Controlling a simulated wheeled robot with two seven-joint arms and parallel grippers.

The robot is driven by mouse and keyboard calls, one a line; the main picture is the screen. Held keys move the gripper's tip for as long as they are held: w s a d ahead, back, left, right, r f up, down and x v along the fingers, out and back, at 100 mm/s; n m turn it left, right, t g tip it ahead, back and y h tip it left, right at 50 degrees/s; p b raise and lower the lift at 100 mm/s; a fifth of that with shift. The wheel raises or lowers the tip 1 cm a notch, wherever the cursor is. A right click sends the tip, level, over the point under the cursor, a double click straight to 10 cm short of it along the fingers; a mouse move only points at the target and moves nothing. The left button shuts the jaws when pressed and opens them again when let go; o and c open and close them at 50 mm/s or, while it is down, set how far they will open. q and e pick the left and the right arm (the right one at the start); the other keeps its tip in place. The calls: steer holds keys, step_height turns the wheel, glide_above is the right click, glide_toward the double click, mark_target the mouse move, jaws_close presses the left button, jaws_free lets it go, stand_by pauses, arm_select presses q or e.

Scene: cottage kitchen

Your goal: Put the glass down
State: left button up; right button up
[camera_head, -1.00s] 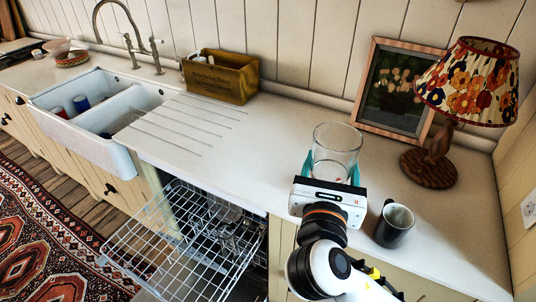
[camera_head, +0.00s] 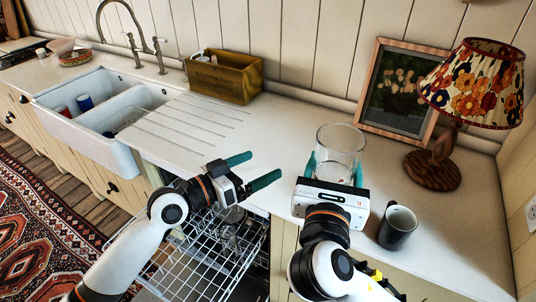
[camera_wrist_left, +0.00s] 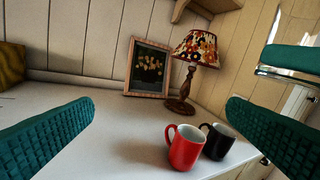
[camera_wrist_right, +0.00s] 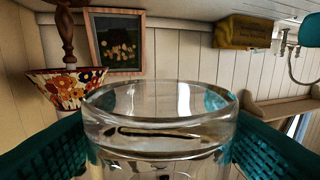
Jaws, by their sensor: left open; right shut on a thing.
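The clear glass (camera_head: 340,143) is held between the teal fingers of my right gripper (camera_head: 335,172), in front of the picture frame. In the right wrist view the glass (camera_wrist_right: 160,128) fills the space between both fingers. In the left wrist view, part of the right gripper shows at the upper right, well above the mugs, so the glass appears raised off the counter. My left gripper (camera_head: 262,168) is open and empty, left of the glass, above the counter's front edge. The white counter (camera_head: 270,130) lies beneath.
A black mug (camera_head: 397,226) stands right of my right gripper. A red mug (camera_wrist_left: 185,147) is beside it, mostly hidden in the head view. The lamp (camera_head: 432,168) and picture frame (camera_head: 399,90) stand behind. The dishwasher rack (camera_head: 200,262) is pulled out. Counter left of the glass is clear.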

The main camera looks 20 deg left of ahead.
arm_select(q)
steer(key=s+d+r+m+g+h, duration=0.2)
steer(key=s+d+r+m+h, duration=0.15)
steer(key=r, duration=0.45)
steer(key=m+g, duration=0.2)
steer(key=m, duration=0.1)
glide_toward(359, 139)
steer(key=shift+m+h, duration=0.25)
steer(key=shift+h, duration=0.2)
steer(key=x, duration=0.6)
steer(key=shift+w+d+f, duration=0.1)
steer(key=shift+w+f, duration=0.1)
steer(key=shift+f, duration=0.2)
steer(key=shift+c, duration=0.2)
steer(key=c, duration=0.9)
steer(key=shift+c, duration=1.4)
arm_select(e)
steer(key=o, duration=1.3)
